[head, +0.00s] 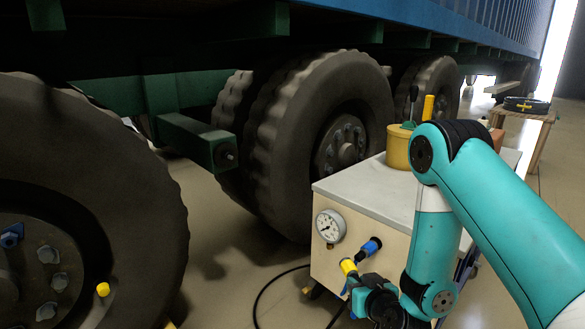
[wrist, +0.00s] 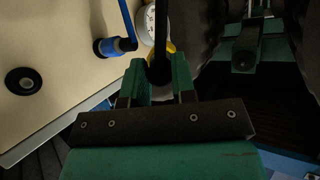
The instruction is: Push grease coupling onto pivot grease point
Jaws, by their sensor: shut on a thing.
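My gripper (head: 358,284) is low at the front of the cart, and its green jaws (wrist: 160,78) show in the wrist view. They are shut on the yellow coupling (head: 348,267), whose yellow edge (wrist: 172,47) shows behind the jaws with a black hose in front. Whether the coupling touches the cart panel I cannot tell. A blue coupling (head: 371,246) sits on the panel beside it, also in the wrist view (wrist: 115,46). The likely pivot grease point is the small dark stub (head: 228,156) on the end of the green beam (head: 190,137), left of the cart.
The cart (head: 335,190) carries a gauge (head: 330,226) and a yellow pot (head: 398,147). Large tyres (head: 285,130) flank the green beam. A black hose (head: 268,284) loops over the floor. A wooden stand (head: 540,140) is far right. Open floor (head: 225,240) lies between tyre and cart.

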